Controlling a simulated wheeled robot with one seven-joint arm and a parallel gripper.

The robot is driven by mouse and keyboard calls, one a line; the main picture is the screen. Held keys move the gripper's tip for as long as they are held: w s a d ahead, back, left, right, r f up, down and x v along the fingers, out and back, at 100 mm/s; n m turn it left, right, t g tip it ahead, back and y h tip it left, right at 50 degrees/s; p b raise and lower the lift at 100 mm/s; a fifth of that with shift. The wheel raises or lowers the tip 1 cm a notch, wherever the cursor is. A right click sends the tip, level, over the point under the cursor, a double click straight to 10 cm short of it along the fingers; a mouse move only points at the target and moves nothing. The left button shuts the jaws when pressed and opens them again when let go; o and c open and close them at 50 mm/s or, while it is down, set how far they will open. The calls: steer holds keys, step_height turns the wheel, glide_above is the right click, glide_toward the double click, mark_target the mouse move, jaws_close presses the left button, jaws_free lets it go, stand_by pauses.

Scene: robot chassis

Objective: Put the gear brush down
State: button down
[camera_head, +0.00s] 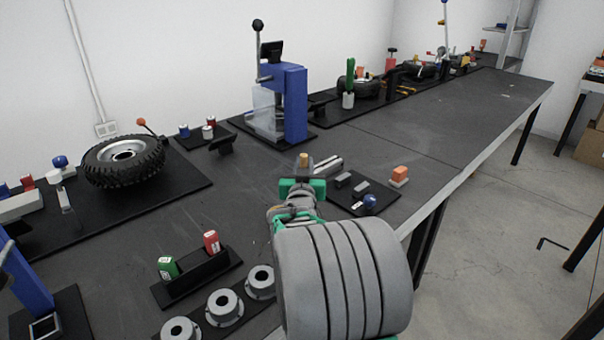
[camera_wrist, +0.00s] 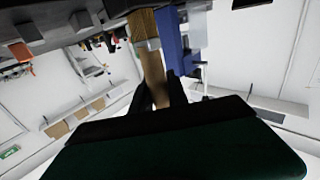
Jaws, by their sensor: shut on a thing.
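My gripper (camera_head: 301,187) shows in the head view above the dark workbench (camera_head: 390,155), beyond the large grey arm link. It is shut on the gear brush, whose tan end (camera_head: 304,160) sticks up just past the green finger parts. In the wrist view the brush (camera_wrist: 150,65) is a tan, wood-like bar with a grey band, held between the dark fingertips (camera_wrist: 160,92). The rest of the brush is hidden by the gripper. I cannot tell whether the brush touches anything.
A small black mat (camera_head: 352,199) with grey blocks and a blue-knobbed part lies right of the gripper. A blue press (camera_head: 294,100) stands behind, a tyre (camera_head: 124,160) to the left. Grey flanged rings (camera_head: 224,306) lie in front.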

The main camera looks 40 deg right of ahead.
step_height(320, 180, down, 2)
steer(key=shift+a+f, duration=0.15)
steer(key=c, duration=1.6)
jaws_free()
steer(key=shift+o, duration=0.6)
steer(key=shift+w, duration=0.1)
steer(key=shift+o, duration=0.8)
steer(key=shift+r, duration=0.35)
steer(key=shift+r, duration=0.1)
steer(key=v, duration=1.2)
steer(key=shift+r, duration=0.25)
